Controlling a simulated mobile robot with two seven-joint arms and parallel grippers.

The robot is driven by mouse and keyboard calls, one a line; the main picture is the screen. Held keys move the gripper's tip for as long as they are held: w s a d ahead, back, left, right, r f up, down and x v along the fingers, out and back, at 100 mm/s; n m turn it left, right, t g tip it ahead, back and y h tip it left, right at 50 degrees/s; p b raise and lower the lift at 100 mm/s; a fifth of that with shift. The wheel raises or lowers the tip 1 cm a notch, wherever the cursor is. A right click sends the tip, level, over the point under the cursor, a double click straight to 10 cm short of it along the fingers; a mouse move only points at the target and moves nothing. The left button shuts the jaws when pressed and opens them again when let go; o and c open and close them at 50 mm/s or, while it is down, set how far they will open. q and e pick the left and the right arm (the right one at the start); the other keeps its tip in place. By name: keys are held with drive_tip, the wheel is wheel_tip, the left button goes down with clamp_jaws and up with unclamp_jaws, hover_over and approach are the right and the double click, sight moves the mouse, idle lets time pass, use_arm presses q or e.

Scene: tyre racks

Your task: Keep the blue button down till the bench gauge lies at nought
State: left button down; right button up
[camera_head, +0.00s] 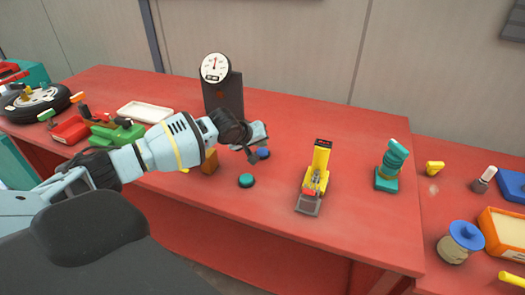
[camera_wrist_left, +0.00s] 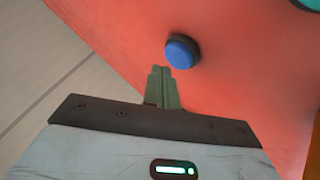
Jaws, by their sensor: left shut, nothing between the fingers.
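The blue button (camera_head: 263,153) sits in a dark round base on the red bench. In the left wrist view the blue button (camera_wrist_left: 181,50) shows its whole cap uncovered. My left gripper (camera_head: 253,157) is shut and empty, just left of the button in the head view. In the wrist view its closed fingertips (camera_wrist_left: 160,70) appear just short of the button; I cannot tell their height above the bench. The bench gauge (camera_head: 215,67) has a white round dial on a dark stand behind. Its needle points roughly upward; the marks are too small to read. My right gripper is not in view.
A teal button (camera_head: 246,180) is nearer the front edge, and a brown block (camera_head: 209,162) stands below my left forearm. A yellow tool (camera_head: 318,172) and a teal stand (camera_head: 390,166) are to the right. The red bench (camera_head: 350,130) is clear behind them.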

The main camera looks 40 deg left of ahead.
sight(262, 152)
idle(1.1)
use_arm(q)
drive_tip(key=shift+f, duration=0.25)
drive_tip(key=shift+f, duration=0.2)
drive_tip(key=shift+f, duration=0.1)
idle(0.4)
drive_tip(key=shift+f, duration=0.45)
idle(0.7)
idle(1.1)
idle(1.1)
